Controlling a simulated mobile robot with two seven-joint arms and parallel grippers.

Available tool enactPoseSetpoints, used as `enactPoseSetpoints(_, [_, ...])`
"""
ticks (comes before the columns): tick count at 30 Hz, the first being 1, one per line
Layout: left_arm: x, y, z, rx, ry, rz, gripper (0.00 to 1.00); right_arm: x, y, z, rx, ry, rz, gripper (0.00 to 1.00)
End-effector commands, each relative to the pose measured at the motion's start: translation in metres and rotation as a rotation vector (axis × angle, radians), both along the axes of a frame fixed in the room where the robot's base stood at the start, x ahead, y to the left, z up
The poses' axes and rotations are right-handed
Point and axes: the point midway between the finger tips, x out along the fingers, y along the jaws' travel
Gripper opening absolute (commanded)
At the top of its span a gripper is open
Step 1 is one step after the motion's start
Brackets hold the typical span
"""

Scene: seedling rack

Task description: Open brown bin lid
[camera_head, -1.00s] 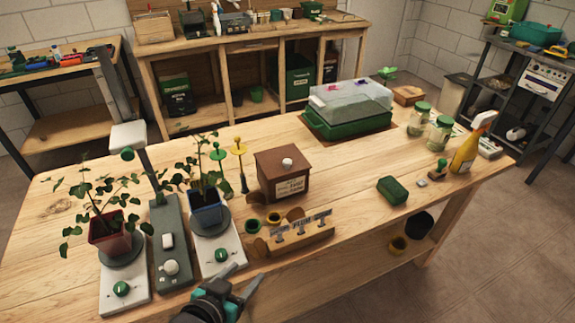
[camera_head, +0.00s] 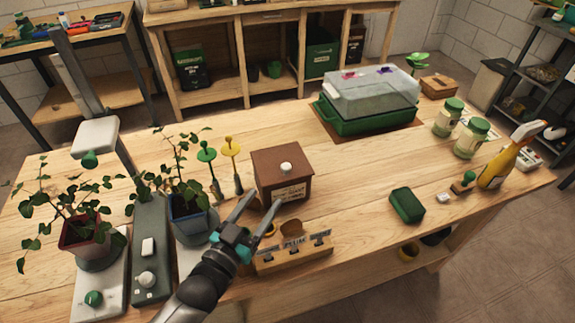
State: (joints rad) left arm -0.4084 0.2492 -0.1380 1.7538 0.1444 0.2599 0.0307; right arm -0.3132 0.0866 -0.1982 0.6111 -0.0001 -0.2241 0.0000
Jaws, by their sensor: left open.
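The brown bin (camera_head: 283,176) is a square box with a label on its front, standing on the middle of the wooden table. Its brown lid (camera_head: 268,163) is on, with a white round knob (camera_head: 286,167) on top. My left gripper (camera_head: 261,204) is open and empty, its two fingers spread and pointing up toward the bin. In the picture the fingertips lie just in front of and left of the bin's front face, below the knob. Whether a finger touches the bin I cannot tell. My right gripper is not in view.
A wooden holder (camera_head: 293,255) with labels stands in front of the bin. Potted seedlings (camera_head: 187,218) on stands are at left, beside green and yellow stakes (camera_head: 231,148). A green propagator tray (camera_head: 366,124) with clear cover is behind right. A green block (camera_head: 407,205) lies right; table between is clear.

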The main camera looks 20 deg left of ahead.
Motion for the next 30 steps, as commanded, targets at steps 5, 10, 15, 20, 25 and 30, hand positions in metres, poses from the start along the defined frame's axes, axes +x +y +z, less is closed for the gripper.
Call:
enactPoseSetpoints(5, [0.032, -0.006, 0.0, -0.001, -0.002, 0.001, 0.62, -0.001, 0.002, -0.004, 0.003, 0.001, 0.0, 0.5])
enactPoseSetpoints(10, [0.06, -0.012, 0.0, 0.0, -0.002, 0.0, 0.62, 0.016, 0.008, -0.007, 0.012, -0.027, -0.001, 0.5])
enactPoseSetpoints(15, [0.086, -0.017, 0.0, -0.001, -0.001, 0.0, 0.62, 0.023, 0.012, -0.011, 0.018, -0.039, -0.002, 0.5])
enactPoseSetpoints(20, [0.104, -0.02, -0.001, 0.0, 0.0, 0.0, 0.62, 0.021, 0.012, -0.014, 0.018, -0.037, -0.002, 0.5])
enactPoseSetpoints(25, [0.114, -0.022, -0.001, 0.0, 0.002, 0.0, 0.62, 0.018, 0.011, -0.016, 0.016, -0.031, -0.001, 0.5])
enactPoseSetpoints(30, [0.116, -0.023, 0.0, 0.0, 0.002, -0.001, 0.62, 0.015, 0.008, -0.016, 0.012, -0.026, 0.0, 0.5])
